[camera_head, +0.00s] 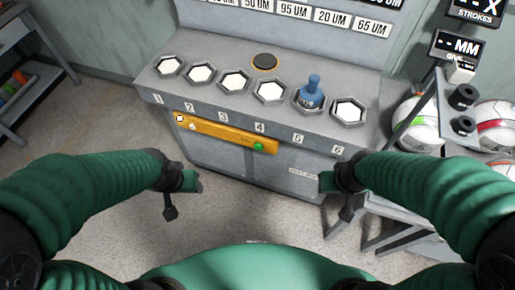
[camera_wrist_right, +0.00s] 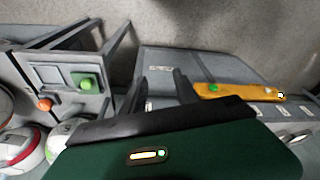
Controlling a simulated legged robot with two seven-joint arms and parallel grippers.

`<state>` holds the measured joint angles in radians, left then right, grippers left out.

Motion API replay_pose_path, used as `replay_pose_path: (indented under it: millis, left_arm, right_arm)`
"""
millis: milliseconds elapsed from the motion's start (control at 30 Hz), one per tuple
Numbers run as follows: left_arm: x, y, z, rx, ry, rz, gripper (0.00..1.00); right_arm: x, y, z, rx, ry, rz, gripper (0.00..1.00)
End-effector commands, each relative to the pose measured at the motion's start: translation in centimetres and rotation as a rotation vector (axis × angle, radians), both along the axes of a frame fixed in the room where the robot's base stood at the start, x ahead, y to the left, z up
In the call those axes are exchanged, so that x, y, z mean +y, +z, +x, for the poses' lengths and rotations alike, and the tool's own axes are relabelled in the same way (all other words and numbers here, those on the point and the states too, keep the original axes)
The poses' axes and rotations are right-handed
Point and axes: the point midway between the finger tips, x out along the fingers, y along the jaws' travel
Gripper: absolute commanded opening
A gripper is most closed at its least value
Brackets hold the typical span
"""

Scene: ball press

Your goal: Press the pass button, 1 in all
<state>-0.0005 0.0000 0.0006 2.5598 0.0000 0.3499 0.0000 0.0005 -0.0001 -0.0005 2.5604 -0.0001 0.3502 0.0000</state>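A green button (camera_head: 259,147) sits at the right end of a yellow bar (camera_head: 225,135) on the front of the grey bench. It also shows in the right wrist view, a green button (camera_wrist_right: 213,87) on the yellow bar (camera_wrist_right: 240,92). That view also shows a grey panel (camera_wrist_right: 66,90) with a green button (camera_wrist_right: 86,84) and an orange button (camera_wrist_right: 44,104). I cannot read which is the pass button. My right gripper (camera_wrist_right: 158,84) has its fingers apart, empty, clear of the bench and panel. My left gripper (camera_head: 182,195) hangs in front of the bench, touching nothing; its opening is unclear.
The bench top (camera_head: 205,103) has several numbered hexagonal sockets; a blue piece (camera_head: 312,92) stands in socket 5. A dark round knob (camera_head: 265,61) sits behind them. Balls (camera_head: 416,122) rest on a rack at the right. A cart (camera_head: 25,70) stands at the left. Floor before the bench is clear.

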Motion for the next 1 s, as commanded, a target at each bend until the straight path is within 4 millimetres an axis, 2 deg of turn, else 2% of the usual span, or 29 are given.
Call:
replay_pose_path:
  millis: [367,633,1000]
  left_arm:
    - [0.04,0.0,-0.01,0.0,0.001,0.0,0.57]
    - [0.03,0.0,-0.01,0.0,0.001,0.0,0.57]
    - [0.04,0.0,-0.01,0.0,0.001,0.0,0.57]
  right_arm:
    - [0.03,0.0,0.02,0.0,0.001,0.0,0.35]
    - [0.03,0.0,0.02,0.0,0.001,0.0,0.0]
    - [0.03,0.0,0.02,0.0,0.001,0.0,0.0]
